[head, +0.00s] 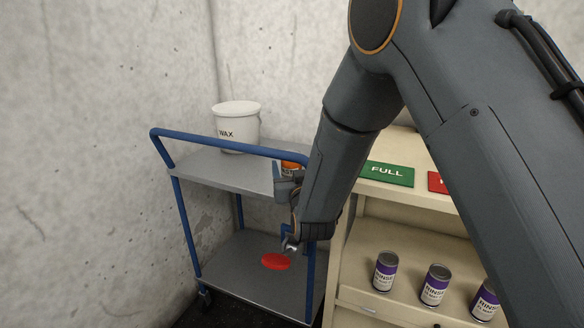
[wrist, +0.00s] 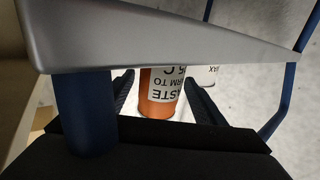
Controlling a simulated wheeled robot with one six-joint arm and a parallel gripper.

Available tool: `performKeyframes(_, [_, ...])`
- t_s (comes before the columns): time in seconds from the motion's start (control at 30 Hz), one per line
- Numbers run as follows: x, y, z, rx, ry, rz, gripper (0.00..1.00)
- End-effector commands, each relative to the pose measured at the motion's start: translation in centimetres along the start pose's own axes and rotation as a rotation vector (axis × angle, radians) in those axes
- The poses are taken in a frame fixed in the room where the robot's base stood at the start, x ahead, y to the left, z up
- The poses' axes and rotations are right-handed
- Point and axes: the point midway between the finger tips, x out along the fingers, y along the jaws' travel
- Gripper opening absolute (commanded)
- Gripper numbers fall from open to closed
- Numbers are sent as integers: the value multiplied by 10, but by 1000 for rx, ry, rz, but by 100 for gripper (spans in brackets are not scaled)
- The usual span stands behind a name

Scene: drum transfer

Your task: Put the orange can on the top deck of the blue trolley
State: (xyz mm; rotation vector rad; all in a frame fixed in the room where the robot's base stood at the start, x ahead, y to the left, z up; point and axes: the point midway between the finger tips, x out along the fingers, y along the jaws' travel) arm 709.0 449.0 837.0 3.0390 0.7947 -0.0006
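The orange can (head: 289,166) shows only in part in the head view, behind the blue rail near the right end of the trolley's top deck (head: 196,165). My gripper hides its base, so I cannot tell whether it touches the deck. In the wrist view the orange can (wrist: 160,92) appears between the two fingers, with a gap on each side. My gripper (wrist: 164,92) is open. In the head view my gripper (head: 288,182) is by the deck's front right edge, partly hidden by my arm. A grey panel crosses the wrist view and covers the can's upper part.
A white WAX bucket (head: 237,127) stands on the top deck. A red disc (head: 276,261) lies on the lower deck (head: 235,275). A cream shelf unit (head: 400,194) at the right holds a green FULL mat (head: 387,174), a red mat (head: 437,183) and purple-labelled cans (head: 435,285). Concrete walls stand behind.

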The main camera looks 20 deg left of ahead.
Motion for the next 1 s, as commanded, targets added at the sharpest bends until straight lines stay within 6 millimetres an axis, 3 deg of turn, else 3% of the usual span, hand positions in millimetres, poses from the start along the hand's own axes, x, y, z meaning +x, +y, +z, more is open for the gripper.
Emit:
performKeyframes(0.37, [-1, 0, -4, 0, 0, 0, 65])
performKeyframes(0.57, [-32, -1, -3, 0, -1, -1, 65])
performKeyframes(0.8, [-82, 0, -3, 0, -1, -1, 65])
performKeyframes(1.0, [-110, -1, -3, 0, 0, -1, 65])
